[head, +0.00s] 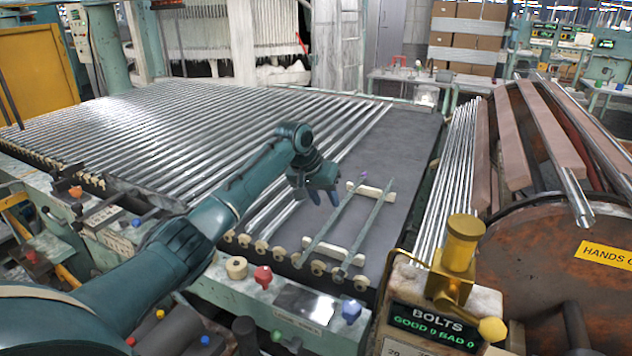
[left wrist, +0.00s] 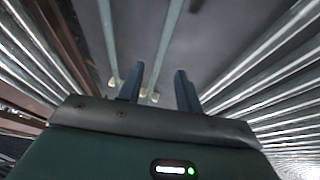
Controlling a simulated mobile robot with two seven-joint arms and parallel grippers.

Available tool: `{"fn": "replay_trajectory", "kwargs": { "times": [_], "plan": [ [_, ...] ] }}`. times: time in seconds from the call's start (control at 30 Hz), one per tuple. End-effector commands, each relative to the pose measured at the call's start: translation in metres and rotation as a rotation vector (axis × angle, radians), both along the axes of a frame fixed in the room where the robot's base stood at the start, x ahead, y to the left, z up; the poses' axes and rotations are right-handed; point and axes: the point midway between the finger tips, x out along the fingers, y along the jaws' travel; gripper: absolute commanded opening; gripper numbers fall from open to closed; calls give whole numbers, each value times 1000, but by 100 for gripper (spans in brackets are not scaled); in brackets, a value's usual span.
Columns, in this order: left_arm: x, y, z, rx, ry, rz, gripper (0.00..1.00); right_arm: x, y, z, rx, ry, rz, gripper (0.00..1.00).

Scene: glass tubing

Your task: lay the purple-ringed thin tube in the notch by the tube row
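The purple-ringed thin tube (head: 330,226) lies slanted across two pale notched blocks, a far one (head: 371,191) and a near one (head: 333,250). Its purple ring shows at its far end. A second thin tube (head: 368,222) lies to its right on the same blocks. My left gripper (head: 324,200) is open and empty, fingers down, just left of the purple-ringed tube. In the left wrist view, the spread fingers (left wrist: 160,68) have two thin tubes (left wrist: 168,45) beyond them; no ring shows there. Pale notches (head: 261,246) line the front edge by the tube row. My right gripper is out of view.
The row of long glass tubes (head: 200,130) fills the bed to the left. Dark bare bed (head: 400,140) lies to the right. A brass fitting (head: 460,250) and a BOLTS counter (head: 435,325) stand at the front right, beside a rusty drum (head: 550,260).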

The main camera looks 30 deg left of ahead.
Motion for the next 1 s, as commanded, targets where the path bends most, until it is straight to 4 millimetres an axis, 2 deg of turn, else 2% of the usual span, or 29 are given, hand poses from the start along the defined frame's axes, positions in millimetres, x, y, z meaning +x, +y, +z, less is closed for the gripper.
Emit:
{"fn": "replay_trajectory", "kwargs": {
  "times": [0.03,0.2,0.4,1.0],
  "plan": [
    [-5,3,12,1,-5,0,35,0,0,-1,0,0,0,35],
    [-18,8,42,2,-3,1,35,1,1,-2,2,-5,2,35],
    [-27,11,64,0,-1,0,35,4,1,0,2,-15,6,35],
    [-30,12,68,0,0,1,35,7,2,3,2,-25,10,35]
  ]
}}
